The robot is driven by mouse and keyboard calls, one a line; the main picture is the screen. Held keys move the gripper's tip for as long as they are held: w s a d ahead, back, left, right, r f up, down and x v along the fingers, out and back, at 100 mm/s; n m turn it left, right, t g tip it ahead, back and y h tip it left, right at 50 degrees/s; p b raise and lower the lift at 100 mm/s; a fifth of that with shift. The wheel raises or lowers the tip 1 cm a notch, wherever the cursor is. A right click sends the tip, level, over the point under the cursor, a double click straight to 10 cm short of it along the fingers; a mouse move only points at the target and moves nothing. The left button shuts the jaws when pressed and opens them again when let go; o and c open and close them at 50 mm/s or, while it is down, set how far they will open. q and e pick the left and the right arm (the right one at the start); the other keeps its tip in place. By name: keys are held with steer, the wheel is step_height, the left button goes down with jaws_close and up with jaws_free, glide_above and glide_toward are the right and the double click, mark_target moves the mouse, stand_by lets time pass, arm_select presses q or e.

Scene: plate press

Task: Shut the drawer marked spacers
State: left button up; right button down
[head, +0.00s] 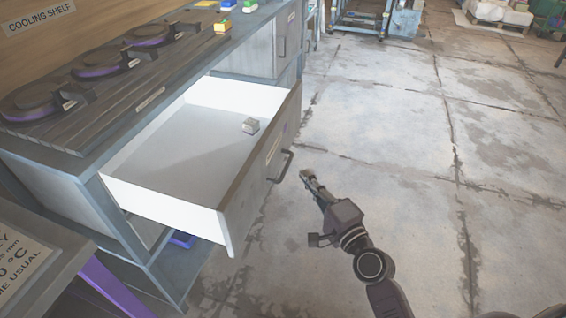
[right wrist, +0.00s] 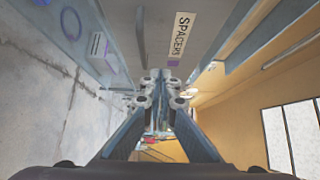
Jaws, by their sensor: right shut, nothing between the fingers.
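The spacers drawer (head: 228,221) is pulled well out of the grey bench and stands open. My right gripper (head: 306,178) is shut and empty, a short way to the right of the handle and in front of the drawer front. It seems apart from the drawer. In the right wrist view its fingers (right wrist: 160,88) point ahead. My left gripper is not in view.
The concrete floor (head: 420,130) on the right is clear. A wheeled rack (head: 360,18) stands at the back.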

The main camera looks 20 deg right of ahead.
glide_toward(277, 153)
steer(key=w+d, duration=0.2)
steer(key=w, duration=0.1)
steer(key=w+a, duration=0.2)
steer(key=shift+a+r, duration=0.1)
steer(key=shift+a, duration=0.25)
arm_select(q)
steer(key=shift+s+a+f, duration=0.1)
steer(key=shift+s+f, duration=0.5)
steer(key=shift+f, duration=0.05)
arm_select(e)
steer(key=shift+w+a, duration=0.2)
steer(key=shift+a, duration=0.15)
